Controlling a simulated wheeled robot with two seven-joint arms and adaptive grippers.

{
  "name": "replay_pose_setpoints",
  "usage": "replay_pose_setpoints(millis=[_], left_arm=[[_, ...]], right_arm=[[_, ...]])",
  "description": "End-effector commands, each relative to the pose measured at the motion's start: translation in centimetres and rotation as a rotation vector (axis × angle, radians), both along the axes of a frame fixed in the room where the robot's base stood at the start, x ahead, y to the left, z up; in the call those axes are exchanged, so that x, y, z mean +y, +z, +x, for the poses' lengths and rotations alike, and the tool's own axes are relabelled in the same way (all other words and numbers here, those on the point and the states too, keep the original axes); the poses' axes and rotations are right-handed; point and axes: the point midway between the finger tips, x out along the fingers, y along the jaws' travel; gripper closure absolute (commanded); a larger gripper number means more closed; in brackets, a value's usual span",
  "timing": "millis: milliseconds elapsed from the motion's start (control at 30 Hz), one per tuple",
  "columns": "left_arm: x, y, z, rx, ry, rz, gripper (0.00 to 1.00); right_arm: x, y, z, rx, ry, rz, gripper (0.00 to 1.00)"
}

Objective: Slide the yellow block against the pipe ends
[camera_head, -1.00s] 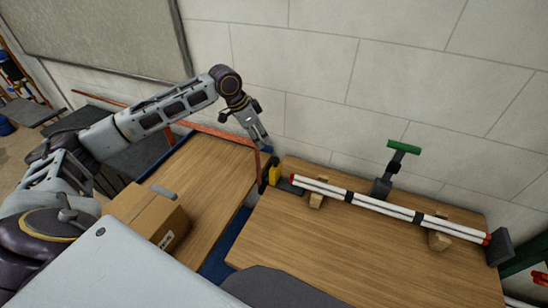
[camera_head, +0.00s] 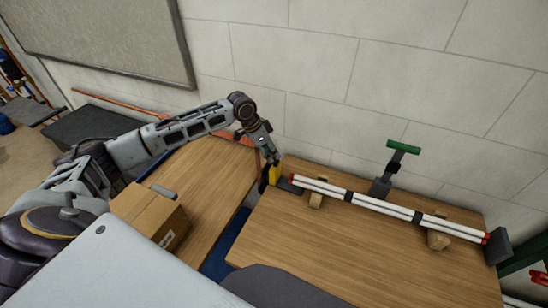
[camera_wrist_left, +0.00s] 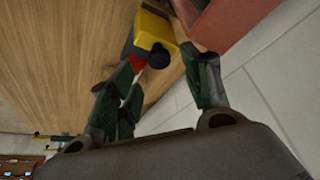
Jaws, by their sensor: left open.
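The yellow block (camera_head: 273,175) stands at the left end of the right-hand wooden table, just left of the red pipe ends (camera_head: 292,178). A dark piece shows low between block and pipes; I cannot tell whether they touch. The white pipes (camera_head: 375,203) lie side by side on wooden supports. My left gripper (camera_head: 274,158) is open at the top of the block, reaching down. In the left wrist view the yellow block (camera_wrist_left: 153,28) and its black knob (camera_wrist_left: 160,55) show just beyond and between the open fingertips. My right gripper is not in view.
A dark end stop (camera_head: 497,246) stands at the pipes' right end. A green-handled clamp (camera_head: 392,170) stands behind the pipes near the wall. A cardboard box (camera_head: 150,213) sits on the left table.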

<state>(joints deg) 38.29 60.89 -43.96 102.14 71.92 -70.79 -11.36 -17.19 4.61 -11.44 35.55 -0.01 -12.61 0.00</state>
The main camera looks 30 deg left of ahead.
Motion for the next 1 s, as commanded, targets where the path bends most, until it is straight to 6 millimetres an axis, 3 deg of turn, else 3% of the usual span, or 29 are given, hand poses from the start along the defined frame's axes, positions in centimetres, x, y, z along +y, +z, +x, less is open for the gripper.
replay_pose_setpoints(millis=[400,800,1000], left_arm=[[-1.1,-4.0,1.2,0.001,0.001,-0.001,0.51],[-1.2,-4.3,1.3,0.001,0.0,0.0,0.51],[-1.2,-4.3,1.3,0.001,0.0,0.0,0.77]], right_arm=[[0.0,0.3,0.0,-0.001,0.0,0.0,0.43],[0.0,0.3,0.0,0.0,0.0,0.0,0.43],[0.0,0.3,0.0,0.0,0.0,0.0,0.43]])
